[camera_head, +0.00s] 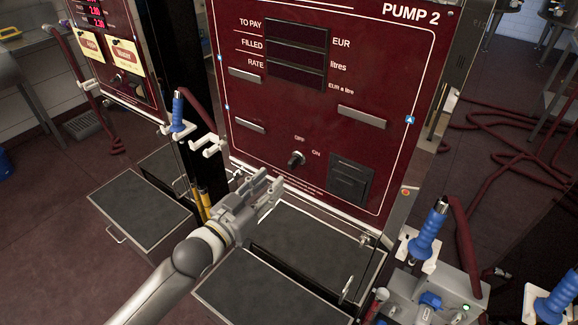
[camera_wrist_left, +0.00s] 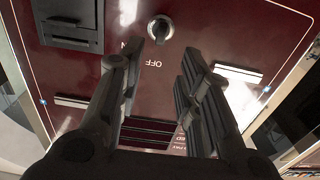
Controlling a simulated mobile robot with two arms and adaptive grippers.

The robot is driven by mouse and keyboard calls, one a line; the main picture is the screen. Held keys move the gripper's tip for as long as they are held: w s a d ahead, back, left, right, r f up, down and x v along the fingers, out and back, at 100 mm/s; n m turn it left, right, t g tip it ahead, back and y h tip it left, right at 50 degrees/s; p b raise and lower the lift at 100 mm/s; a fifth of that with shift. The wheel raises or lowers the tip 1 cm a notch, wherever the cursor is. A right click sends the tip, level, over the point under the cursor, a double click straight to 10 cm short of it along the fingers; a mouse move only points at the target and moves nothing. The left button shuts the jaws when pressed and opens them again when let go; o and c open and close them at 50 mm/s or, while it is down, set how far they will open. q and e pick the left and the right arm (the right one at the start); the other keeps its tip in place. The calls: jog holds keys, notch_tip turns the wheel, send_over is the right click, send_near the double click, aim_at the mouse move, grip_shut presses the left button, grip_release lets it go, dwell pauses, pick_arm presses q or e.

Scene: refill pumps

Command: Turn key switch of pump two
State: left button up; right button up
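Pump 2 (camera_head: 340,110) is a dark red panel with a small key switch (camera_head: 296,159) low in its middle. OFF is printed above the switch and ON to its upper right. My left gripper (camera_head: 270,184) is in front of the panel, just below and left of the switch. In the left wrist view its two dark fingers (camera_wrist_left: 152,66) are apart and empty, with the switch beyond their tips and not between them. My right gripper is not in view.
Pump 2's displays (camera_head: 296,55) are dark. A black slot unit (camera_head: 351,180) sits right of the switch. Blue-handled nozzles (camera_head: 178,112) (camera_head: 430,228) hang on both sides. Another pump with lit red digits stands left.

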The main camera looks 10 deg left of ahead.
aim_at(289, 165)
pick_arm(q)
jog(key=b+x, duration=0.3)
jog(key=x, duration=0.4)
jog(key=shift+w+f, duration=0.1)
jog(key=shift+f, duration=0.05)
jog(key=shift+w+d, duration=0.3)
jog(key=shift+w, duration=0.3)
jog(key=shift+w+d+b, duration=0.1)
jog(key=shift+w+b, duration=0.1)
jog(key=shift+b, duration=0.1)
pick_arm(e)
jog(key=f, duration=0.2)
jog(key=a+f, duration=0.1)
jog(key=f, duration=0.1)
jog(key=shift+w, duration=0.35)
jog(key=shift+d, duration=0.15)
pick_arm(q)
grip_shut()
